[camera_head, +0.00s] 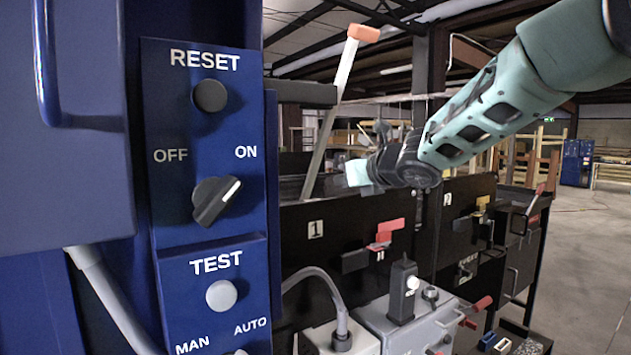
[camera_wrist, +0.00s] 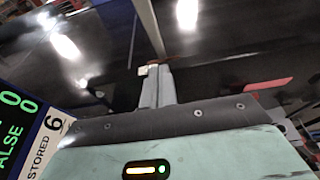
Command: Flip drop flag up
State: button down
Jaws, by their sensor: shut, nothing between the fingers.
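A long pale flag arm with an orange tip (camera_head: 345,75), which looks like the drop flag, stands up and leans right in the head view. In the wrist view my gripper's fingers (camera_wrist: 150,72) are shut together and empty. A grey bar (camera_wrist: 147,25), likely the flag's shaft, runs up from just beyond the fingertips.
A blue control panel (camera_head: 205,130) with RESET and TEST buttons fills the left. A grey box (camera_head: 410,320) with a black switch stands below my arm. Open floor (camera_head: 585,240) lies to the right.

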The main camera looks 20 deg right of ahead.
dwell(0.3)
jog(key=p, duration=0.4)
send_near(311, 188)
jog(key=x, duration=0.4)
jog(key=shift+w, duration=0.3)
jog(key=shift+w+a+f, duration=0.2)
jog(key=shift+w, duration=0.25)
jog(key=shift+w+f+b, duration=0.1)
jog(key=shift+b, duration=0.25)
